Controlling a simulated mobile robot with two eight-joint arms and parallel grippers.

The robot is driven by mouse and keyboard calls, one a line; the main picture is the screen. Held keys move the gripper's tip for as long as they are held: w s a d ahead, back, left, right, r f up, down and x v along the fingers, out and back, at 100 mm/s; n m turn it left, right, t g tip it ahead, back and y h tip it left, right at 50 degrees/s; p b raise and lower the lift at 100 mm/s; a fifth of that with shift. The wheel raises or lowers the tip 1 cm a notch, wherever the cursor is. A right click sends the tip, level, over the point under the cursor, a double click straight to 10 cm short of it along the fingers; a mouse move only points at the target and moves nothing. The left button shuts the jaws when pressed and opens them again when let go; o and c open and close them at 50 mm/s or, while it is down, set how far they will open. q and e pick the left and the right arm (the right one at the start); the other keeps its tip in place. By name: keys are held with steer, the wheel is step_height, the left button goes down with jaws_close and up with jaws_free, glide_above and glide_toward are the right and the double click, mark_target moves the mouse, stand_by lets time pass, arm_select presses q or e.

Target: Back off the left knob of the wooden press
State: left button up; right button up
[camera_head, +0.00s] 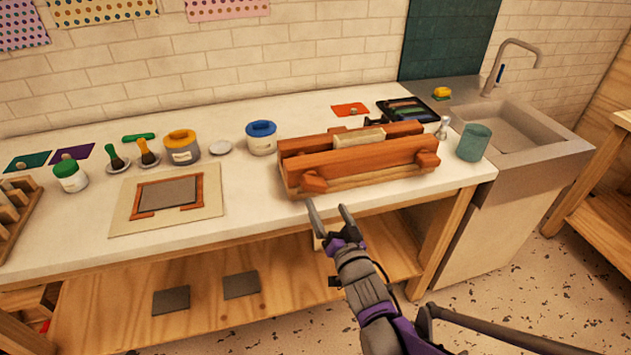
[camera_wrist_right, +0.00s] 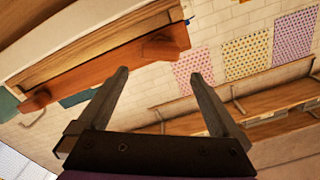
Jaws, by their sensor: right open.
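The wooden press (camera_head: 375,155) stands at the front of the white worktop, with a red-brown front beam. Its left knob (camera_head: 314,182) sticks out at the front left and its right knob (camera_head: 428,160) at the front right. In the right wrist view, turned over, the left knob (camera_wrist_right: 160,46) is beyond the fingers and the right knob (camera_wrist_right: 38,98) is further left. My right gripper (camera_head: 327,207) is open and empty, just in front of and below the left knob, apart from it. Its fingers also show in the right wrist view (camera_wrist_right: 160,84). My left gripper is out of view.
A blue-lidded jar (camera_head: 261,140) stands left of the press, and a green cup (camera_head: 473,143) stands right of it. A framed screen on a board (camera_head: 125,222) lies to the left. The worktop's front edge is near my right gripper, with a shelf (camera_head: 205,265) below.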

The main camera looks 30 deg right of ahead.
mark_target(317, 187)
steer(key=x, duration=1)
steer(key=shift+w, duration=0.2)
steer(key=shift+c, duration=0.2)
steer(key=c, duration=1.1)
steer(key=shift+a+n, duration=0.15)
steer(key=shift+n, duration=1.75)
steer(key=o, duration=1.1)
steer(key=shift+o, duration=0.2)
